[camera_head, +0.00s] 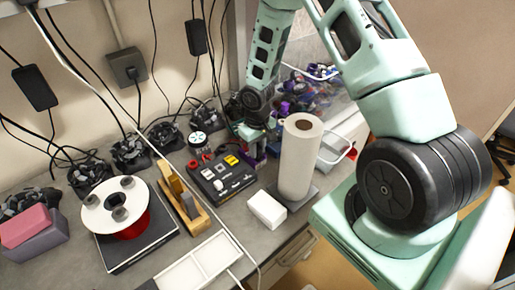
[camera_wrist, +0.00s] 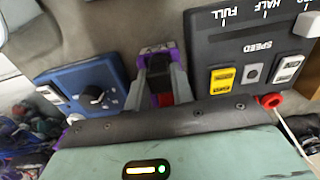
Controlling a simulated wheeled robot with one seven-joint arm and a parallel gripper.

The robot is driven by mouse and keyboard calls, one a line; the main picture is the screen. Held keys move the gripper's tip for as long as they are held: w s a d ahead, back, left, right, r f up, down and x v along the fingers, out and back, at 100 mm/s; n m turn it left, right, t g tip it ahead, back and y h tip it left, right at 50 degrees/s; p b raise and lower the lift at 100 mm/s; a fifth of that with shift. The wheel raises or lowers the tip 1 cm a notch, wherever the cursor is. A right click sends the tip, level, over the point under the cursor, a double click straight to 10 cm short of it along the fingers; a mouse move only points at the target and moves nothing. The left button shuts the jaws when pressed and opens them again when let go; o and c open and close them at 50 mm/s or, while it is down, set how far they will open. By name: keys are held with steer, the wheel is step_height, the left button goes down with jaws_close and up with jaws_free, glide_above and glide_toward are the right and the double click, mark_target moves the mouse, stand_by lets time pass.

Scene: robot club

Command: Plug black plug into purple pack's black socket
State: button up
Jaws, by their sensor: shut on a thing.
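My gripper (camera_head: 256,145) reaches down at the back of the bench, beside a black control box. In the wrist view my gripper (camera_wrist: 163,82) points at the gap between that box and a blue box. Its grey fingers are shut on a small dark thing (camera_wrist: 157,62), which appears to be the black plug; the fingers hide most of it. The purple pack (camera_head: 257,160) shows as purple parts right under the gripper, and purple edges (camera_wrist: 166,99) show between the fingers. The black socket is hidden, and I cannot tell whether plug and socket touch.
The black control box (camera_head: 222,180) and the blue knob box (camera_wrist: 84,88) stand close on either side. A red ring (camera_wrist: 270,100) with a pale cable is near. A paper roll (camera_head: 299,160) and a white block (camera_head: 267,209) stand in front; cables hang on the wall.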

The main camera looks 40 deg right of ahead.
steer(key=shift+f, duration=0.1)
steer(key=o, duration=1)
step_height(320, 180, up, 17)
steer(key=b, duration=0.3)
steer(key=shift+r, duration=0.2)
